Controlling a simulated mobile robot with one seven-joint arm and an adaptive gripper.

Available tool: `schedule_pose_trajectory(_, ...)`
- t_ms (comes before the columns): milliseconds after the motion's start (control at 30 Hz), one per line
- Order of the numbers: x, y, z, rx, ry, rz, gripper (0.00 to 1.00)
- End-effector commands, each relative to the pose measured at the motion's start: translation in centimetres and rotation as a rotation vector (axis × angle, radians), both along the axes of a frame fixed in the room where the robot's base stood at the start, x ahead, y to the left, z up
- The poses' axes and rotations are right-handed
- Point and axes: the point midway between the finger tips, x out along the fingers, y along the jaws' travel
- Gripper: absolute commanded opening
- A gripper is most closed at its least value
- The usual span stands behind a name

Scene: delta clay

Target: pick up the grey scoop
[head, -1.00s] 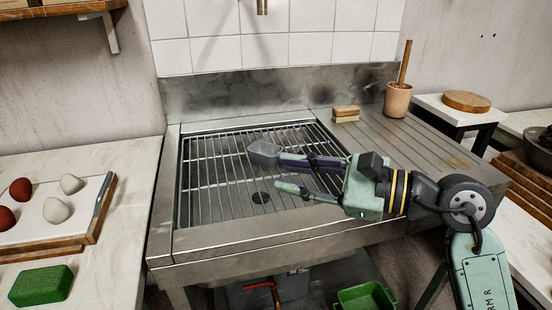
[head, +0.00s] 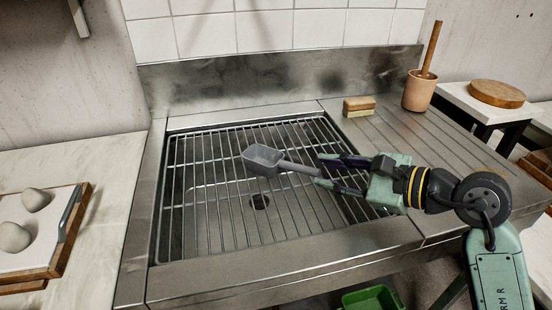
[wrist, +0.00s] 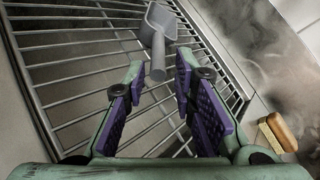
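The grey scoop (head: 264,159) lies on the wire rack over the sink, its pan to the left and its handle pointing right toward my gripper. My gripper (head: 320,170) is open, with one fingertip on each side of the handle's end. In the wrist view, the scoop (wrist: 158,28) is ahead, with its handle end between the tips of my open gripper (wrist: 160,66). The purple finger pads show apart, with a gap beside the handle. I cannot tell whether either finger touches it.
The wire rack (head: 215,205) covers the steel sink. A brush (head: 358,106) and a clay pot (head: 419,92) with a wooden stick stand on the ridged drainboard (head: 400,135). At left, a board (head: 75,245) holds rounded lumps. A green bin (head: 370,299) is below.

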Motion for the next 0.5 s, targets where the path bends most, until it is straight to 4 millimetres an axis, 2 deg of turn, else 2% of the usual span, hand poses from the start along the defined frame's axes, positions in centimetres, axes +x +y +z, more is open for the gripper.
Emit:
schedule_pose_trajectory(267,1.2,2.0,-0.5,0.003,0.0,0.002,0.25)
schedule_pose_trajectory(500,3.0,4.9,-1.7,0.003,-0.001,0.003,0.25)
